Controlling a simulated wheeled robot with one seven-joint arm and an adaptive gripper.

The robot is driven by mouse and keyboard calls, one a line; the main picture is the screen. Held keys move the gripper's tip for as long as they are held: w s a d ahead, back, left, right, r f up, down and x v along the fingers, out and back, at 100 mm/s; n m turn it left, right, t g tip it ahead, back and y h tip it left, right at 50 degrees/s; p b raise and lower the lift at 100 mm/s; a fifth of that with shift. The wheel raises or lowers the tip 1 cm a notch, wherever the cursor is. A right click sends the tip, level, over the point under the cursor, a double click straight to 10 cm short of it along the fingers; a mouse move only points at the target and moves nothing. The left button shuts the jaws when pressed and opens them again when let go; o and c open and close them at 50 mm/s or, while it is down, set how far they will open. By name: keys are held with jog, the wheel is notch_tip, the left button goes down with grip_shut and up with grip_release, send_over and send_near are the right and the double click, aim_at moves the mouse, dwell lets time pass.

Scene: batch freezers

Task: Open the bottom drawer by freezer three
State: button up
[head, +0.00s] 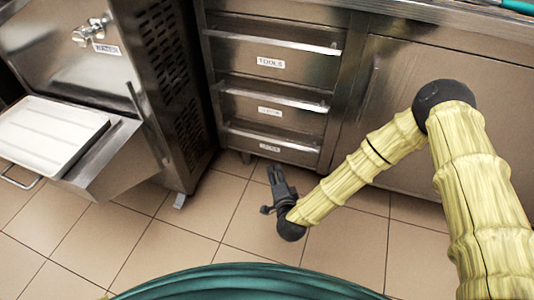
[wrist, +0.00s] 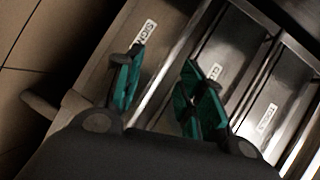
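The bottom drawer (head: 268,147) is the lowest of three steel drawers in the head view and looks shut. Its bar handle (head: 270,138) runs across its front above a small white label. My gripper (head: 275,170) is low, just in front of this drawer, pointing toward it. In the wrist view my gripper (wrist: 163,62) is open, its teal-padded fingers apart with nothing held. The drawer's label (wrist: 145,32) shows near the left fingertip. A bright bar runs behind the gap between the fingers; I cannot tell whether it lies within their reach.
The top drawer (head: 272,47), labelled TOOLS, and the middle drawer (head: 270,98) look shut. A batch freezer (head: 75,60) stands at left with a white tray (head: 50,130) on its projecting shelf. Cabinet doors (head: 390,110) are at right. The tiled floor (head: 230,210) before the drawers is clear.

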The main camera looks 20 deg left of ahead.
aim_at(267, 141)
jog(key=w+a+m+t+b, duration=0.1)
jog(key=w+a+b, duration=0.1)
jog(key=w, duration=0.3)
jog(key=w+a+m+t+b, duration=0.1)
jog(key=w+a+b, duration=0.2)
jog(key=w+b, duration=0.1)
jog(key=w+a+m+t+b, duration=0.1)
jog(key=w+a+b, duration=0.1)
jog(key=w, duration=0.3)
jog(key=shift+w+a+f+m+h+b, duration=0.2)
jog(key=shift+w+a+m+h+b, duration=0.15)
jog(key=shift+b, duration=0.35)
jog(key=shift+c, duration=0.4)
grip_shut()
